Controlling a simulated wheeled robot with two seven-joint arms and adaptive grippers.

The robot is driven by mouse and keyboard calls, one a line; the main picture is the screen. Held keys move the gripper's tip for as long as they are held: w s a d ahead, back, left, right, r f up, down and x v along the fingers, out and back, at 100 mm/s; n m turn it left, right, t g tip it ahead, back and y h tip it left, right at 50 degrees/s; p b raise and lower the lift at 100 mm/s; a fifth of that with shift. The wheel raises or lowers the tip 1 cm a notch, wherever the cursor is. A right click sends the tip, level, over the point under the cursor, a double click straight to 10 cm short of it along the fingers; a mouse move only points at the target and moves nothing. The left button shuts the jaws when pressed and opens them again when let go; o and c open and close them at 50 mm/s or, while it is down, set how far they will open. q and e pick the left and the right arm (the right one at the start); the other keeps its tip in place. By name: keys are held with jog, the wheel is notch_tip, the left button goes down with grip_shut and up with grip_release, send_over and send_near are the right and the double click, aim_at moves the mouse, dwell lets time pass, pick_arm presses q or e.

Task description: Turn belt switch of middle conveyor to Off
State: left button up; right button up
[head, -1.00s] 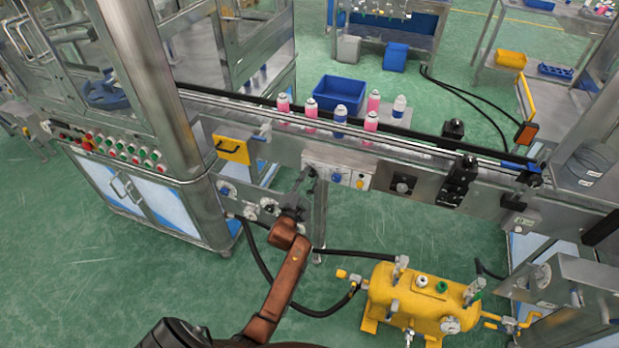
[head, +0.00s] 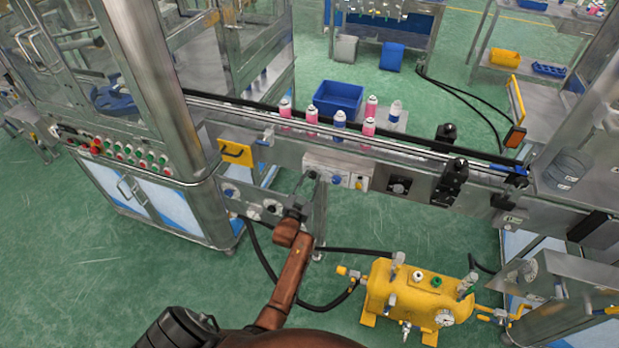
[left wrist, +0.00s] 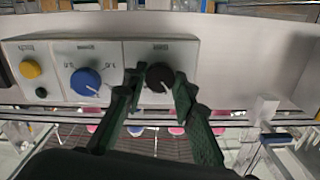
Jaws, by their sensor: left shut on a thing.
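The control box (head: 338,168) sits on the front of the middle conveyor (head: 400,167). It carries a blue knob (head: 337,179) and a yellow button (head: 359,183). In the left wrist view, the box face appears upside down, with the yellow button (left wrist: 30,69), the blue knob (left wrist: 87,82) and a black knob (left wrist: 160,77). My left gripper (left wrist: 158,82) has its dark fingers on both sides of the black knob and is shut on it. In the head view, my left gripper (head: 306,188) covers that end of the box. The labels are too blurred to read.
Several pink and blue bottles (head: 340,118) stand at the conveyor, with a blue bin (head: 338,97) behind. A yellow tank (head: 418,296) stands on the floor to the right. A cabinet with several buttons (head: 120,150) is at left.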

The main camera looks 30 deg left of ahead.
pick_arm(q)
jog(key=shift+n+p, duration=0.7)
jog(key=shift+n, duration=0.4)
jog(key=shift+f, duration=0.1)
jog(key=o, duration=1.2)
jog(key=shift+c, duration=0.2)
jog(key=v, duration=0.7)
jog(key=shift+s, duration=0.3)
